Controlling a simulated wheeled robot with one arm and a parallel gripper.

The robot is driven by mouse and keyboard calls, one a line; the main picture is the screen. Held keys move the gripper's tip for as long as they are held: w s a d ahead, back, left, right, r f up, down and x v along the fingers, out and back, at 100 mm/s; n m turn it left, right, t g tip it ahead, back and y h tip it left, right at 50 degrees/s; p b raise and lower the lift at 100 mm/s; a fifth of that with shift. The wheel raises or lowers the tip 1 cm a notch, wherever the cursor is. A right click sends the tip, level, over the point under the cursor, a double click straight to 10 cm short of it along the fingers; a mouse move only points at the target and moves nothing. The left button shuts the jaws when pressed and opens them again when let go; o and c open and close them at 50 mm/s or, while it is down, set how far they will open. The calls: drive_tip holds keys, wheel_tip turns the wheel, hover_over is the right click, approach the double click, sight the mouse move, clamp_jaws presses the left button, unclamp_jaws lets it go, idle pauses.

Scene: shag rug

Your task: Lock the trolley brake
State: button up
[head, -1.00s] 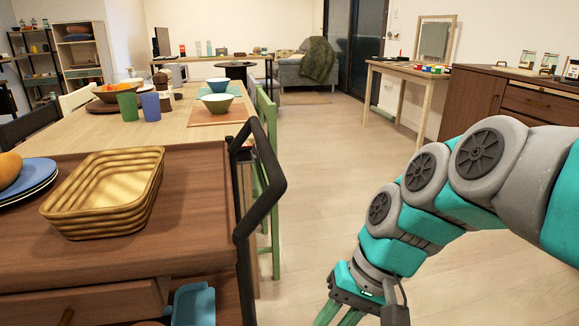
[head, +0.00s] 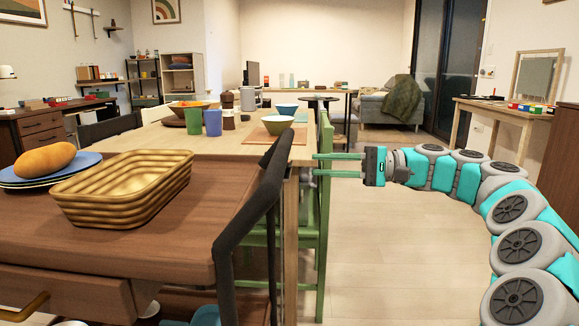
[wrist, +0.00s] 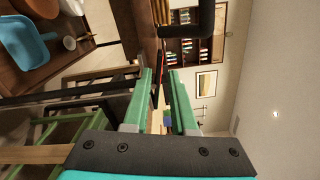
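The wooden trolley (head: 120,245) fills the lower left of the head view, with its black handle (head: 262,190) along its right side. In the wrist view, rotated on its side, a black bar that looks like the handle (wrist: 206,18) shows at the top. My gripper (head: 316,165) is open and empty, pointing left just right of the handle in the picture; I cannot tell the depth gap. Its green fingers (wrist: 160,74) are apart in the wrist view. A thin red piece (wrist: 160,64) shows beyond the fingertips; I cannot tell whether it is the brake. No brake is clearly visible.
A woven basket (head: 125,190) and blue plates (head: 40,172) sit on the trolley top. A dining table (head: 160,138) with cups and bowls stands behind it. A green chair (head: 318,225) is close behind my gripper. Open floor (head: 385,250) lies to the right.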

sight(289, 164)
drive_tip(key=a+b, duration=0.1)
drive_tip(key=a, duration=0.6)
drive_tip(key=shift+w+a, duration=0.1)
drive_tip(key=shift+a, duration=0.2)
drive_tip(key=shift+c, duration=0.3)
clamp_jaws()
